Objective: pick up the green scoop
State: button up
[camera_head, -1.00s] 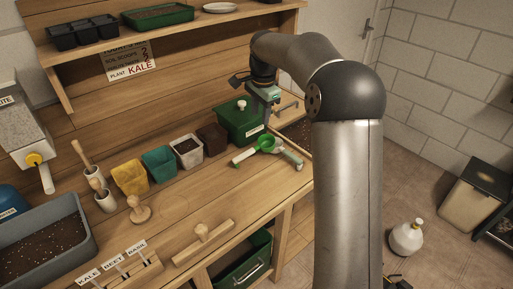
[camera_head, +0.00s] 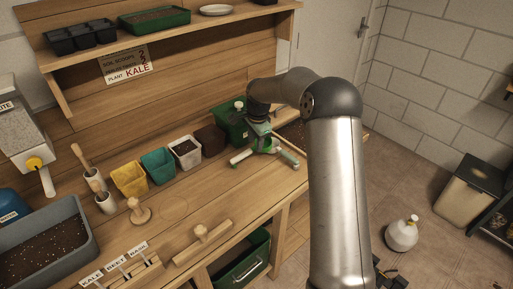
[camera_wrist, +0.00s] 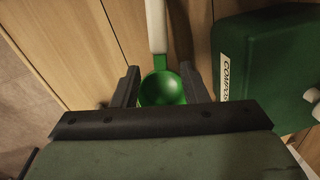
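The green scoop (camera_wrist: 162,90) lies on the bench. In the wrist view its round green bowl is between my gripper's two dark fingers, and its pale handle (camera_wrist: 156,28) runs away toward the top edge. My gripper (camera_wrist: 160,86) is open, with a finger on each side of the bowl. I cannot tell whether either finger touches it. In the head view my gripper (camera_head: 262,149) is low over the bench and hides the bowl; the scoop's handle (camera_head: 240,158) shows to its left.
The green compost bin (camera_wrist: 265,75) stands close on the right in the wrist view, and behind my gripper in the head view (camera_head: 230,122). A pale-handled tool (camera_head: 290,159) lies just right. Several pots (camera_head: 186,150) line up to the left.

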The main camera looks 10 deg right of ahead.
aim_at(255, 146)
jog(key=f, duration=0.1)
jog(key=f+p, duration=0.1)
jog(key=f, duration=0.2)
jog(key=shift+w+f, duration=0.25)
jog(key=shift+w, duration=0.05)
grip_shut()
jog(key=shift+r, duration=0.1)
